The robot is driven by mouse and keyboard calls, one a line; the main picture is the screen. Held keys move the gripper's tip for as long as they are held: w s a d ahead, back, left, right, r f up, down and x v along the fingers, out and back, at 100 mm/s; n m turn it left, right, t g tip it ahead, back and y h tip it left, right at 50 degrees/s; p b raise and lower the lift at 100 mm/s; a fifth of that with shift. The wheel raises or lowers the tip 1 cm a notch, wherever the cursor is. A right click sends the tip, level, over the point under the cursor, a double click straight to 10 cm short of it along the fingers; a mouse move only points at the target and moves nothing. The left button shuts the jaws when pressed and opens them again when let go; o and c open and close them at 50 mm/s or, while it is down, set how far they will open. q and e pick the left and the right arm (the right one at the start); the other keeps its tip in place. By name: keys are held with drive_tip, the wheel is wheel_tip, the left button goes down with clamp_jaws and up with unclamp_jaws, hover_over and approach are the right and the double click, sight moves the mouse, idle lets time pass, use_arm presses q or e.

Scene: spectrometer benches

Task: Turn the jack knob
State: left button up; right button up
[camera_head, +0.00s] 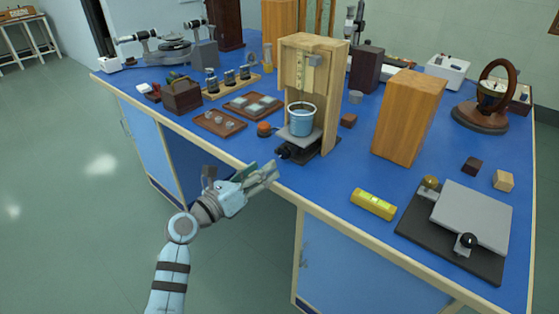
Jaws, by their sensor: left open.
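A small jack (315,148) with a dark base and grey top stands inside an open wooden frame (335,100) at the bench's front edge. Its black knob (284,152) sticks out at the front left. A light blue cup (301,121) stands on the jack's top plate. My left gripper (268,173) is open and empty, in front of the bench edge, just below and left of the knob and apart from it. My right gripper is not in view.
A grey plate device (470,222) with a black ball knob (467,241) lies at the right. A yellow level (373,204) and a tall wooden block (408,118) are on the blue bench top. An orange-topped item (264,129) and a brown tray (219,122) are left of the frame.

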sight(282, 154)
use_arm(q)
drive_tip(key=x, duration=0.2)
drive_tip(key=b+x, duration=0.1)
drive_tip(key=x, duration=0.1)
drive_tip(key=b+x, duration=0.1)
drive_tip(key=x, duration=0.1)
drive_tip(key=shift+f, duration=0.25)
drive_tip(key=shift+w+d+b, duration=0.35)
drive_tip(key=shift+w+b, duration=0.05)
drive_tip(key=shift+w, duration=0.05)
drive_tip(key=shift+w+d+r, duration=0.1)
drive_tip(key=shift+w+d, duration=0.15)
drive_tip(key=shift+w, duration=0.15)
drive_tip(key=shift+r, duration=0.1)
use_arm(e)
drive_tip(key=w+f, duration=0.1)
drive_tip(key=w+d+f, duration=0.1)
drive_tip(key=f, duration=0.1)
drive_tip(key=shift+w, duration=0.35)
use_arm(q)
drive_tip(key=c, duration=1.2)
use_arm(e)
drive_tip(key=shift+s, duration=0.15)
